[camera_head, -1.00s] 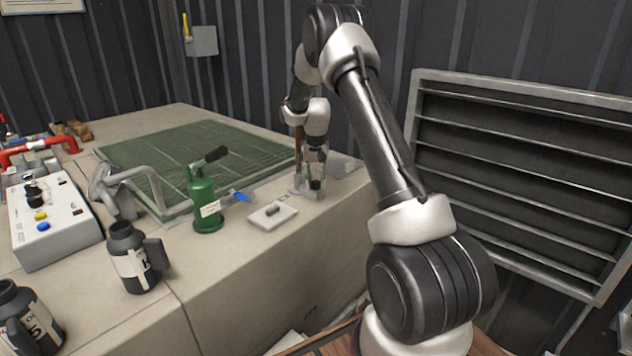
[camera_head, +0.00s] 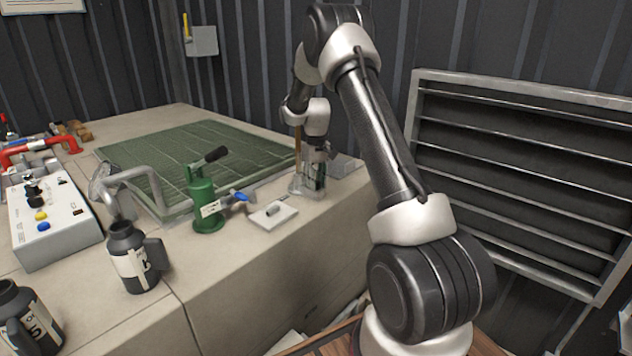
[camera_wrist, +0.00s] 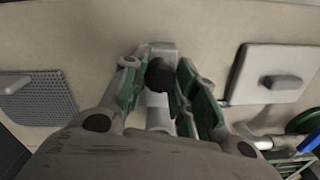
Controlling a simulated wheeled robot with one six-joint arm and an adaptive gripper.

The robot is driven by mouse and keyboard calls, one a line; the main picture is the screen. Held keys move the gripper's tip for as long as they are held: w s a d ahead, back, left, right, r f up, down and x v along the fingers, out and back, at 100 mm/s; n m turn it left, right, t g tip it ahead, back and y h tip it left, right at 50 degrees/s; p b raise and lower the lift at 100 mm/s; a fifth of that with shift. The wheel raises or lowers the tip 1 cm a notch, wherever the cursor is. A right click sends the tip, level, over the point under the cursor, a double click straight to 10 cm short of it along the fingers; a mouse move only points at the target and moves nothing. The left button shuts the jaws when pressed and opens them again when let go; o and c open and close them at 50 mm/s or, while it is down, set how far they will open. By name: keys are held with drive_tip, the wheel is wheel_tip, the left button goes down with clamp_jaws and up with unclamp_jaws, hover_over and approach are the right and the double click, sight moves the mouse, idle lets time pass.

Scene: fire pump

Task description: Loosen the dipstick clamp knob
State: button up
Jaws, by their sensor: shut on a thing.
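The dipstick clamp knob (camera_wrist: 159,75) is a dark round knob on a pale grey clamp body (camera_wrist: 161,50) in the wrist view. My gripper (camera_wrist: 158,78) is shut on the knob, with a green-lined finger on each side of it. In the head view my gripper (camera_head: 311,180) points down at the clamp near the right front edge of the worktop. A thin brown upright rod (camera_head: 298,148) stands beside it. The knob itself is hidden by my fingers in the head view.
A grey mesh piece (camera_wrist: 38,98) lies on the other side. A dark bottle (camera_head: 132,262) stands further left.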

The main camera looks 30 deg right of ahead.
idle(0.4)
drive_tip(key=o, duration=1)
wheel_tip(320, 180, up, 12)
